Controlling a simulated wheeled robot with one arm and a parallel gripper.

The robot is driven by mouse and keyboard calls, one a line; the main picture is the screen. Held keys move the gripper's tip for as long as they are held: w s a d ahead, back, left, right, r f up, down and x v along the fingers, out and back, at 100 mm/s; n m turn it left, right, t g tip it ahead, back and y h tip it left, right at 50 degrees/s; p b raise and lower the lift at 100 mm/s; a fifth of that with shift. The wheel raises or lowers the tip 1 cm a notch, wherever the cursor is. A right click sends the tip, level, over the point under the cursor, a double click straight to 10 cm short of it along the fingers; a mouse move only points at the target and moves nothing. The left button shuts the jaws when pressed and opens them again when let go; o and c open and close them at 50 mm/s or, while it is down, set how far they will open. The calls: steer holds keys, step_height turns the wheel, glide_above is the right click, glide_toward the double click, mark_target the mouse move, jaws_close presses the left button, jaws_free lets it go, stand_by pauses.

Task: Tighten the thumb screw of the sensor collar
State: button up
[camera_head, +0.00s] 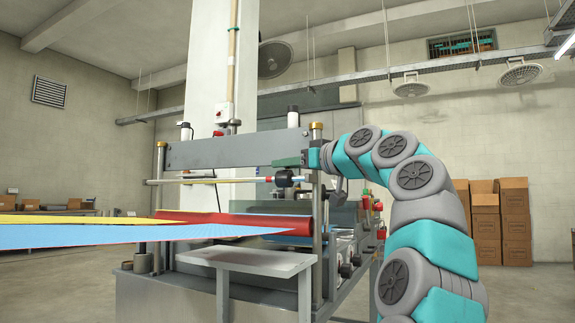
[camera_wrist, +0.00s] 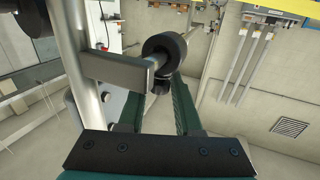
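The sensor collar (camera_head: 284,178) is a black ring on a thin horizontal rod on the machine's front. In the wrist view, the collar (camera_wrist: 165,50) is a thick dark ring beyond my fingertips. A small dark knob, seemingly the thumb screw (camera_wrist: 160,92), points from it toward my gripper. My gripper (camera_wrist: 166,84) has two dark green fingers standing apart, with wall showing between them. The knob appears between or just past the fingertips; contact cannot be made out. In the head view, my gripper (camera_head: 290,161) is just above the collar, by the crossbar's right end.
A grey crossbar (camera_head: 230,151) runs above the rod, between upright posts (camera_head: 317,200). A flat bracket (camera_wrist: 118,70) and a metal post (camera_wrist: 72,50) are close on the left in the wrist view. A red roller (camera_head: 290,223) and blue web (camera_head: 130,234) lie below.

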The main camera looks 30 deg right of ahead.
jaws_close()
